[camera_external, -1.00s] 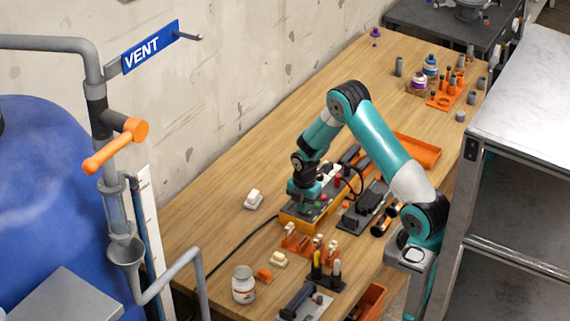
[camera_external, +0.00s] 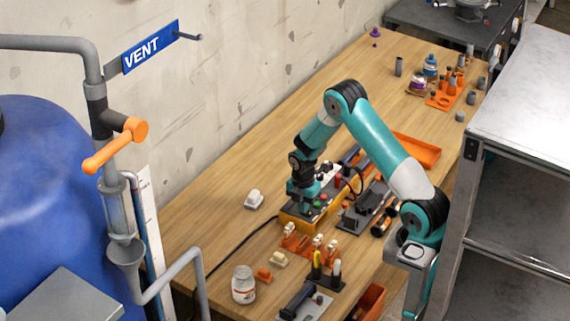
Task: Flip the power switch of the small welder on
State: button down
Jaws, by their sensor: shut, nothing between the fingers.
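The small welder (camera_external: 290,221) is a low yellow-orange box with a dark top on the wooden bench. I cannot tell whether the fingertips touch the welder.
An orange rack with pale pieces (camera_external: 296,243) stands just in front of the welder. An orange tray (camera_external: 415,151) lies behind my arm. The bench's left rear is clear.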

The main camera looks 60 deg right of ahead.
notch_tip(320, 180, up, 4)
jog(key=p, duration=0.3)
jog(key=shift+r, duration=0.1)
notch_tip(320, 180, up, 10)
jog(key=w+b, duration=0.1)
jog(key=b, duration=0.1)
jog(key=shift+w, duration=0.2)
jog(key=s+a+r+m+t+y, duration=0.1)
jog(key=s+a+r+m, duration=0.1)
jog(key=s+a+r, duration=0.4)
jog(key=s+a+r+m+y, duration=0.1)
jog(key=s+a+r+m, duration=0.15)
jog(key=a, duration=0.55)
jog(key=s+a+r+m+y, duration=0.1)
jog(key=s+a+r+m, duration=0.2)
jog(key=s+a, duration=0.45)
jog(key=s+a+r+m+y, duration=0.1)
jog(key=s+a+r+m, duration=0.25)
jog(key=s, duration=0.75)
notch_tip(320, 180, up, 8)
jog(key=p, duration=0.8)
jog(key=shift+a+g, duration=0.25)
jog(key=shift+g, duration=0.05)
